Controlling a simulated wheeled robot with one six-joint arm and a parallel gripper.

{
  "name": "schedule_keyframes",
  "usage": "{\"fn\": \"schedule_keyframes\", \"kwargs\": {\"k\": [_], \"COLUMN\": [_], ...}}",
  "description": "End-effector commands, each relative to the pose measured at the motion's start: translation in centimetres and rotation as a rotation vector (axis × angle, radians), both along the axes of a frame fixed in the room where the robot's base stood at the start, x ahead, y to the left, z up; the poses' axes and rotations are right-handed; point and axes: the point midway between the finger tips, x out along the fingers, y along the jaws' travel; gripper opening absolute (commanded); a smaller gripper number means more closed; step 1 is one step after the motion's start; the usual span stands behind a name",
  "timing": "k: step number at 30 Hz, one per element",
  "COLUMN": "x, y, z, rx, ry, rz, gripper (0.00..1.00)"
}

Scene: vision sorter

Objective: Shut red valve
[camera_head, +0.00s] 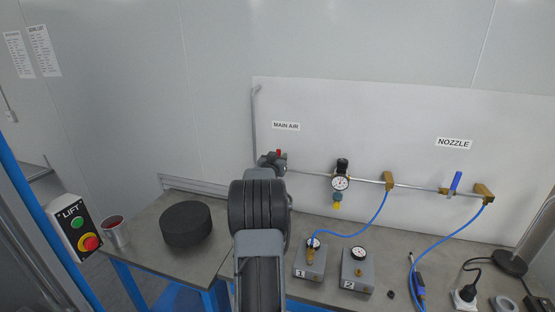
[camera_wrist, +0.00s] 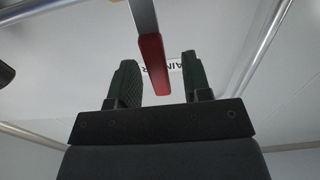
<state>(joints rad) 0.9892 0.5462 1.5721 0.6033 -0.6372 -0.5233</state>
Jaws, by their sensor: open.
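The red valve handle (camera_head: 278,153) shows as a small red tip beneath the MAIN AIR sign, at the left end of the wall pipe. In the wrist view the red lever (camera_wrist: 153,62) on its metal shank (camera_wrist: 142,15) comes down from the top. It appears between the two dark green fingers of my gripper (camera_wrist: 160,72), which are open with a gap on both sides of the lever. I cannot tell how deep the lever sits between them. In the head view my gripper (camera_head: 270,161) is at the valve, and my arm hides most of the valve body.
The pipe (camera_head: 310,173) runs right to a gauge regulator (camera_head: 341,182) and a blue-handled valve (camera_head: 455,184) below the NOZZLE sign (camera_head: 454,143). Gauge boxes (camera_head: 357,271) and blue hoses are on the bench. A black round block (camera_head: 186,224) lies left of my arm.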

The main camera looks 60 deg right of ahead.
Motion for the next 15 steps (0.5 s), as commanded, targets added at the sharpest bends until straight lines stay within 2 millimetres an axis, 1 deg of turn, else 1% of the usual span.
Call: {"fn": "schedule_keyframes", "kwargs": {"k": [5, 8, 11, 15], "x": [0.0, -0.2, -0.6, -1.3], "y": [0.2, 1.0, 2.6, 5.4], "z": [0.0, -0.1, -0.2, -0.2], "rx": [0.0, 0.0, 0.0, -0.001], "ry": [-0.002, -0.002, -0.002, -0.002], "rz": [0.0, 0.0, 0.001, 0.002], "gripper": [0.45, 0.45, 0.45, 0.45]}}
